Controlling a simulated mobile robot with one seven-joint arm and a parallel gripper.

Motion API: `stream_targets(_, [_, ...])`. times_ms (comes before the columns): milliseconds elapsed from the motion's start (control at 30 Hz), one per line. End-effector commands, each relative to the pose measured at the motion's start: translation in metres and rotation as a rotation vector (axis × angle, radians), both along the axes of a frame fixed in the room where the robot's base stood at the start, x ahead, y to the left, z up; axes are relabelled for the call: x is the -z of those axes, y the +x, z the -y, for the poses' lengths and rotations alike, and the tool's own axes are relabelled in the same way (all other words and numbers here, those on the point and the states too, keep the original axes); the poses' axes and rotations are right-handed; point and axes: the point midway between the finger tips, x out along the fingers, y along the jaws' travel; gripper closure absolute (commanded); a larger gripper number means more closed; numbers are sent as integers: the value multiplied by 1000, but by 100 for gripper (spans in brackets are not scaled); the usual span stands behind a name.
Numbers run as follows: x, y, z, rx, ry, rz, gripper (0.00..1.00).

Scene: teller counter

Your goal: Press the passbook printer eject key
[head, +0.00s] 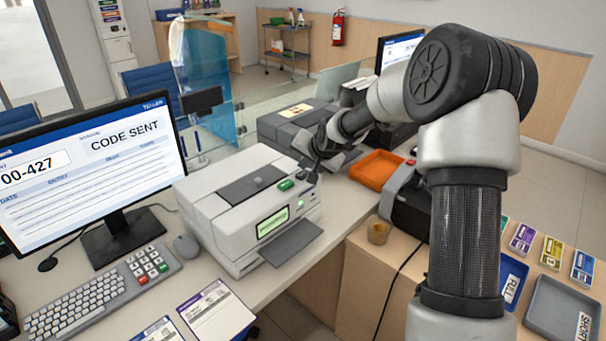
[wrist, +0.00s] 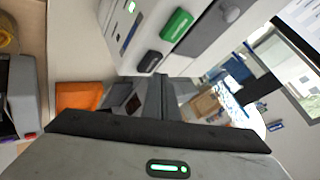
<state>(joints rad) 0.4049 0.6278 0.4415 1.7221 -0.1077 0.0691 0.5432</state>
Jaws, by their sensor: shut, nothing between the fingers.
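The passbook printer (head: 245,205) is a white box on the counter with a dark top panel, a lit green display and a grey front tray. A green key (head: 286,185) and a dark key (head: 311,178) sit on its top near the right edge. The wrist view also shows the green key (wrist: 176,25) and dark key (wrist: 149,61); I cannot read a label on either. My gripper (head: 314,167) is shut and empty, its tips at the dark key. The wrist view shows the tips (wrist: 154,77) close by it; contact cannot be told.
A monitor (head: 90,160) reading "CODE SENT" and a keyboard (head: 100,292) are left of the printer. A grey machine (head: 285,122) stands behind it. An orange tray (head: 376,170) and a dark device (head: 408,205) are to the right. A clear screen (head: 203,75) rises behind.

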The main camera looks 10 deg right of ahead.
Motion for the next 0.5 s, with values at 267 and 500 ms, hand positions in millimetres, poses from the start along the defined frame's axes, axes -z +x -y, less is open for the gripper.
stream_targets(267, [0, 0, 0, 0, 0, 0, 100])
stream_targets(500, [6, 0, 0, 0, 0, 0, 100])
